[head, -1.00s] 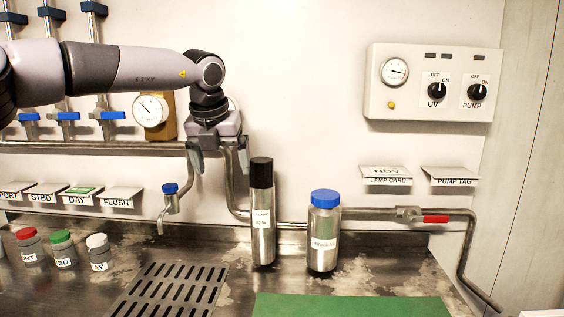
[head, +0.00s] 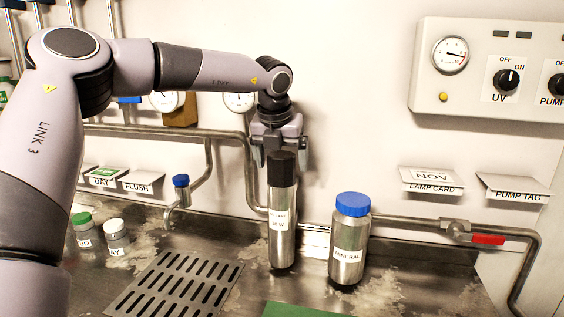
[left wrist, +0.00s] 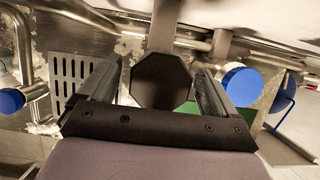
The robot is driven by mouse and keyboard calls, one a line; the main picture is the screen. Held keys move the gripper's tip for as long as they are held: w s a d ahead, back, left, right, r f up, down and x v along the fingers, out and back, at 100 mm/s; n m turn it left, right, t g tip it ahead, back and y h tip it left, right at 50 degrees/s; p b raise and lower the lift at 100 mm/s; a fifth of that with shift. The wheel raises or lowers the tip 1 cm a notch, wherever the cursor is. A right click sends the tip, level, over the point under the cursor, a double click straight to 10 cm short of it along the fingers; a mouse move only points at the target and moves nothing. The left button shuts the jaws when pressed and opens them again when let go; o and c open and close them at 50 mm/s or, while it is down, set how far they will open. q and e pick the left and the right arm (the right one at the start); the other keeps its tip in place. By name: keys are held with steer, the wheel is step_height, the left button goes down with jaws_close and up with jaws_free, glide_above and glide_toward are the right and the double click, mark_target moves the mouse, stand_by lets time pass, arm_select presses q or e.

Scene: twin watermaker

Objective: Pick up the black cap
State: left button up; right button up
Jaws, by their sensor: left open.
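The black cap (head: 281,168) sits on top of a tall, slim steel bottle (head: 282,232) that stands upright on the steel counter. My left gripper (head: 279,146) points down just over the cap in the head view. In the left wrist view the cap's flat eight-sided top (left wrist: 160,80) lies between the two fingers of my left gripper (left wrist: 158,92), which is open, with gaps showing on either side. I cannot tell from these views how far the fingers reach down beside the cap. My right gripper is not in view.
A wider steel bottle with a blue cap (head: 352,205) stands close to the right. A tap with a blue knob (head: 181,181) is to the left, above a slotted drain (head: 175,283). Pipes (head: 400,222) run along the wall behind. Small jars (head: 117,237) stand at the left.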

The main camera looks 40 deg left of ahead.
mark_target(283, 153)
arm_select(q)
steer(key=shift+x, duration=1.05)
steer(key=c, duration=1)
step_height(283, 153, up, 9)
steer(key=shift+r, duration=0.1)
steer(key=shift+r+p, duration=0.85)
steer(key=shift+r, duration=4.55)
